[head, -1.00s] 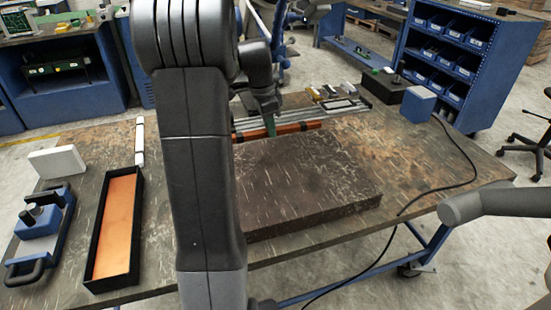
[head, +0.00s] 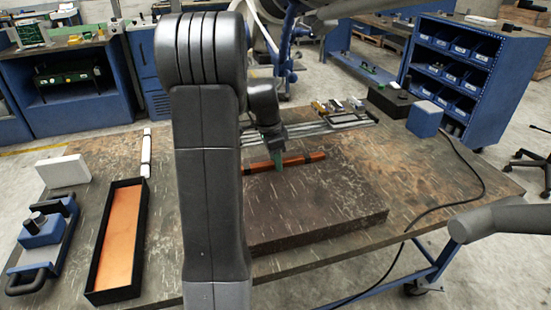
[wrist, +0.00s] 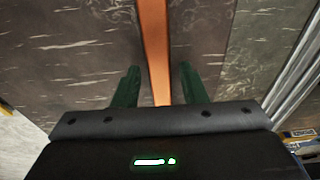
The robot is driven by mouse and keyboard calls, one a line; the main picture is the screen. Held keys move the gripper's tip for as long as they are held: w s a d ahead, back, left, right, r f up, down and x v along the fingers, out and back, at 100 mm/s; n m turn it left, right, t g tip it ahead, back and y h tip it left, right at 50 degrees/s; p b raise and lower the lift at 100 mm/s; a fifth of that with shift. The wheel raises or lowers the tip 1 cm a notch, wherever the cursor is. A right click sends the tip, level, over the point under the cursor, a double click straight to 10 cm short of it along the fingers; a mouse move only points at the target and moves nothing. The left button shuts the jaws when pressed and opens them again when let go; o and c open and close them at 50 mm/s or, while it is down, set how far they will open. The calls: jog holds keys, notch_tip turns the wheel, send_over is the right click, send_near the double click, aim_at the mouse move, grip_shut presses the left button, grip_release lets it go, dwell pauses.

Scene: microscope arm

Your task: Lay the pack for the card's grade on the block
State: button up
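The block (head: 315,205) is a dark, scratched slab on the worn table, right of my arm in the head view. A long orange pack (head: 300,159) with dark bands lies along the block's far side. The wrist view shows the orange pack (wrist: 154,45) running between the two green fingers of my gripper (wrist: 159,72), with a narrow gap on each side. My gripper (head: 278,160) is open around the pack, over the block. My arm hides part of the block and the pack's left end. I cannot make out a card or its grade.
A black tray with an orange floor (head: 118,238), a blue handled device (head: 42,230), a white box (head: 63,170) and a white rod (head: 146,152) are at left. Metal rails (head: 315,128) lie behind the block. A blue box (head: 425,118) and cable (head: 470,170) are at right.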

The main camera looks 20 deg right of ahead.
aim_at(270, 163)
notch_tip(270, 163, up, 12)
jog(key=a+p, duration=0.1)
jog(key=shift+a, duration=0.4)
